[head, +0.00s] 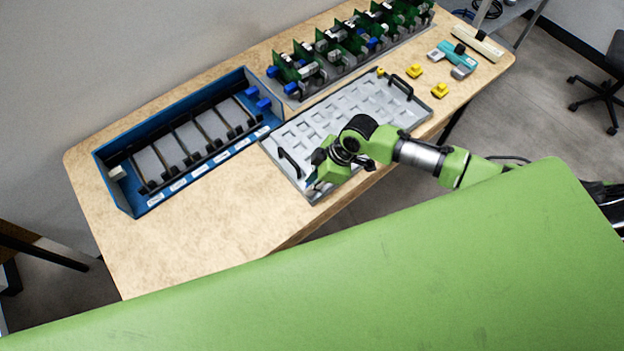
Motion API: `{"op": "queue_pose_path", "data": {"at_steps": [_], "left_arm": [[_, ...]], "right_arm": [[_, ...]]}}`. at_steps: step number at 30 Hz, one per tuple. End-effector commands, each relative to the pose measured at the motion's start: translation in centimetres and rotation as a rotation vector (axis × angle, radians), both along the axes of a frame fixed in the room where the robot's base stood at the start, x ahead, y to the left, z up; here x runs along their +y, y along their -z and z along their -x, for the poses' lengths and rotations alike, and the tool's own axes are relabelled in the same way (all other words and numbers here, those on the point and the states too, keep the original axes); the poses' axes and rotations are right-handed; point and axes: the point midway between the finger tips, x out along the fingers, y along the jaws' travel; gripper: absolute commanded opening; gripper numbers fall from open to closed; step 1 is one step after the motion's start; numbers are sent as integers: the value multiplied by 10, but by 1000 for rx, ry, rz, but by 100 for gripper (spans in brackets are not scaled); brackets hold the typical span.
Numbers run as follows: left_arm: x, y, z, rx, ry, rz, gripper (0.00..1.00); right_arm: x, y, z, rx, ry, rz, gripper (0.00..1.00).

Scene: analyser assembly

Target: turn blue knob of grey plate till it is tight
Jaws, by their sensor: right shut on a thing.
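The grey plate (372,98) lies on the table, a flat light panel with rows of square recesses and a black handle at each short end. My right gripper (316,187) is at the plate's near left corner, low over its front edge beside the left handle (290,163). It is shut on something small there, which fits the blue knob. The knob itself is hidden by the gripper, so its turn and seating cannot be seen. My left gripper is out of view.
A blue slotted case (128,187) stands left of the plate. A rack of green circuit boards (345,40) stands behind it. Yellow pieces (440,90) and a teal tool (452,58) lie to the right. The table's left front (200,235) is clear.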

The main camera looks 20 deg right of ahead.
Motion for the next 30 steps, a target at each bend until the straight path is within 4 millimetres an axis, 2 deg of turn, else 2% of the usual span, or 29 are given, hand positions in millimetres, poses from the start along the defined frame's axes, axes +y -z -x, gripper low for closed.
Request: {"op": "queue_pose_path", "data": {"at_steps": [11, 12, 23, 26, 30], "left_arm": [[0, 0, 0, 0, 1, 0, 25], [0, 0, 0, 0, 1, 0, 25], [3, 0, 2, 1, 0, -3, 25], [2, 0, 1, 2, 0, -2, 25], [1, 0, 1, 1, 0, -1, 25]], "right_arm": [[0, -1, -1, -3, 4, -1, 0], [0, -1, -1, -3, 3, -1, 25], [-1, -2, 0, -2, 3, 0, 25], [-4, -11, 0, -4, 2, -1, 25], [-15, -35, 4, -6, 2, 1, 25]]}}
